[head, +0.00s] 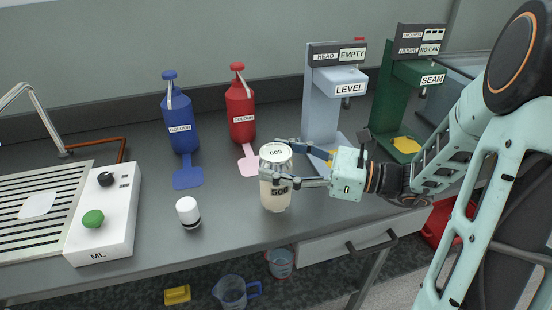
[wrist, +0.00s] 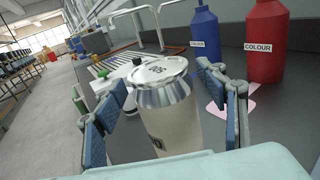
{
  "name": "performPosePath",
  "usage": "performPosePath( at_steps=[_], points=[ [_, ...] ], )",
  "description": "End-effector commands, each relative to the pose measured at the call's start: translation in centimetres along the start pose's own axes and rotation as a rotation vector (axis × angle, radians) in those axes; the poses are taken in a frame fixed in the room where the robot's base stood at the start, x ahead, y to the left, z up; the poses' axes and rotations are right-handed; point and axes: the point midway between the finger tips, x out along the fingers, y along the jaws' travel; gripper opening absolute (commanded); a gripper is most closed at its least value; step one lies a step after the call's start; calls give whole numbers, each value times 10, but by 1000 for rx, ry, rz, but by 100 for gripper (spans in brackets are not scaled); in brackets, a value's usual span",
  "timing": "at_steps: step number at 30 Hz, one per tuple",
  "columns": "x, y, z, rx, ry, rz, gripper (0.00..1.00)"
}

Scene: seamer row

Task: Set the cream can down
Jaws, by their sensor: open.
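The cream can (head: 276,192) has a silver lid and a dark "500" marking. It stands upright at the front of the grey bench, and it also shows in the wrist view (wrist: 168,112). My gripper (head: 283,163) comes in from the right with its fingers open, one on each side of the can. In the wrist view the blue-padded fingers (wrist: 168,110) stand apart from the can's sides, with gaps visible. The can's base is hidden in the wrist view. In the head view it appears to rest on the bench top.
A small white jar (head: 188,213) stands left of the can. Blue (head: 180,122) and red (head: 240,112) colour bottles stand behind. The grey LEVEL machine (head: 322,105) and green SEAM machine (head: 388,95) are at back right. A white ML unit (head: 104,215) is at left. The bench's front edge is close.

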Motion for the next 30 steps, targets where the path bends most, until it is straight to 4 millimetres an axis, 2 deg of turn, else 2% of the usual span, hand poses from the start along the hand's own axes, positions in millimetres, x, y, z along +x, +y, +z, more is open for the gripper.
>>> performPosePath(
  at_steps=[9,15,21,30],
  points=[
    [-67,-2,2,2,0,-7,66],
    [-101,-1,1,1,1,-5,66],
    [-114,0,0,1,0,-3,66],
    [-115,0,0,1,0,-2,66]
  ],
)
